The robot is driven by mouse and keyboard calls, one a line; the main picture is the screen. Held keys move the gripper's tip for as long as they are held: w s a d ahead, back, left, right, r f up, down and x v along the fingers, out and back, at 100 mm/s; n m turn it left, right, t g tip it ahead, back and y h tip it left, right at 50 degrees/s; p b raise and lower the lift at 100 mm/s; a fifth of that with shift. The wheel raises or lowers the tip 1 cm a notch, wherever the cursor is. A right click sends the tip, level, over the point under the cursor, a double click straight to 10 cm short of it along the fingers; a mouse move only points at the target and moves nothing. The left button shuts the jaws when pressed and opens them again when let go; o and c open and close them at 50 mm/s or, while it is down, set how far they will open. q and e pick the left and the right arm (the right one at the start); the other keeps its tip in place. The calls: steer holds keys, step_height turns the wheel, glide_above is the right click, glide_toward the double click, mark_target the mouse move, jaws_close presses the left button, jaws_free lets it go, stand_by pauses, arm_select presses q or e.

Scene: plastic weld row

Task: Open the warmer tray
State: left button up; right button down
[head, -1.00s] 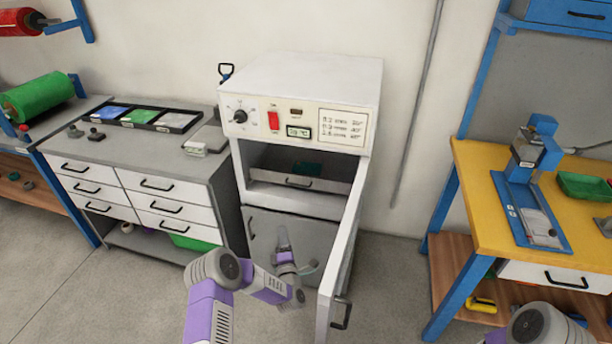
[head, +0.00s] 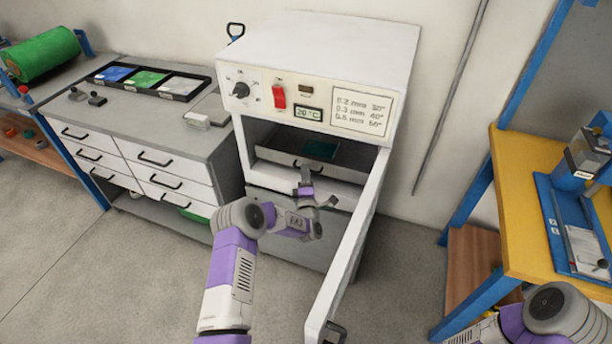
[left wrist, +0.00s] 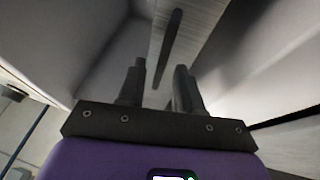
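The warmer (head: 318,58) is a white cabinet with its door (head: 350,258) swung open toward the front right. The warmer tray (head: 345,168) sits inside, with a dark bar handle (head: 304,166) on its front and a dark green piece (head: 322,150) on it. My left gripper (head: 316,186) is at the cabinet opening, just in front of the tray. In the left wrist view the left gripper's fingers (left wrist: 160,72) are apart and empty, and the handle (left wrist: 170,42) shows beyond them, not clearly touched. My right gripper is out of view.
The open door stands to the right of my left arm. A grey-topped drawer unit (head: 135,128) is to the left of the warmer. A yellow workbench (head: 518,170) with a blue-based device (head: 585,200) is on the right. Open floor lies in front.

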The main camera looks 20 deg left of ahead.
arm_select(q)
steer(key=shift+w+a+r, duration=0.1)
steer(key=shift+w+a, duration=0.05)
steer(key=shift+w, duration=0.25)
jaws_close()
stand_by(1.2)
